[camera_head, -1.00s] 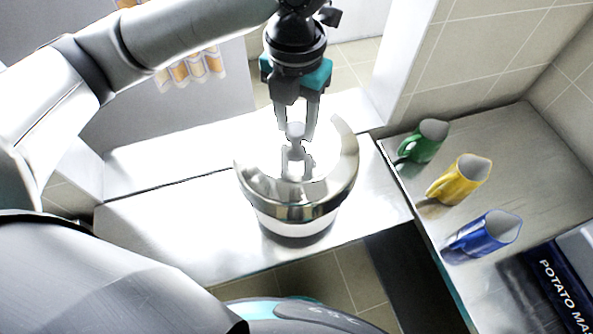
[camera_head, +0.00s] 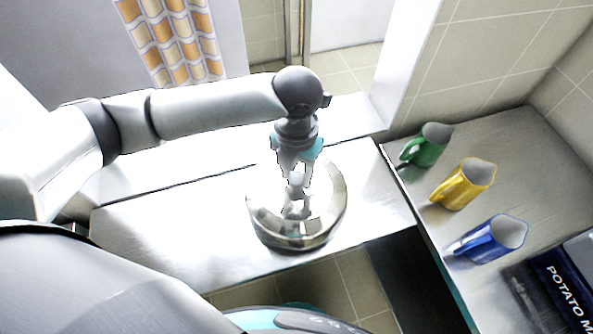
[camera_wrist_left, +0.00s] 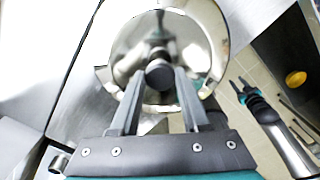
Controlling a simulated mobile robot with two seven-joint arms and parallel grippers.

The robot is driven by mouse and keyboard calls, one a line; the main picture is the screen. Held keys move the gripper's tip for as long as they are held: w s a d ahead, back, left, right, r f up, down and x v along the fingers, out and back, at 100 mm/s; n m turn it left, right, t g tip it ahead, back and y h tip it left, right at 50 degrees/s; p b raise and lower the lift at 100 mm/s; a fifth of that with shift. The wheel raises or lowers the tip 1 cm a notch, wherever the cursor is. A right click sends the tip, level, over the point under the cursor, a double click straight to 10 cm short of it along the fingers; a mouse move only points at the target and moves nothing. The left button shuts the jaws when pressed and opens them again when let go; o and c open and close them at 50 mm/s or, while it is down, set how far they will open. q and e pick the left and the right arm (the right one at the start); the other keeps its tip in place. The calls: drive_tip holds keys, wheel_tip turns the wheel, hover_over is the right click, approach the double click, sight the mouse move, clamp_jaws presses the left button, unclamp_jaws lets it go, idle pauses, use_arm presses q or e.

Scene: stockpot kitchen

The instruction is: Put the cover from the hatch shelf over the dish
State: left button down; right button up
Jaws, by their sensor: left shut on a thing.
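The cover (camera_head: 268,225) is a shiny metal dome with a knob on top. It is level and low over the bright metal counter, and fills the middle of the left wrist view (camera_wrist_left: 185,35). My left gripper (camera_head: 297,184) points down from above, its fingers closed on the knob, which shows dark between the fingertips in the left wrist view (camera_wrist_left: 159,75). No dish shows clearly; anything under the cover is hidden. I cannot tell whether the cover's rim touches what is below. My right gripper (camera_wrist_left: 243,88) shows small at the right of the left wrist view, fingers apart and empty.
The metal counter (camera_head: 165,235) is clear left of the cover. A wall and opening lie behind.

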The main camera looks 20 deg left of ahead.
use_arm(q)
drive_tip(key=shift+f, duration=0.5)
drive_tip(key=shift+c, duration=1.9)
unclamp_jaws()
wheel_tip(320, 180, up, 13)
drive_tip(key=p, duration=0.1)
drive_tip(key=shift+s+d, duration=0.1)
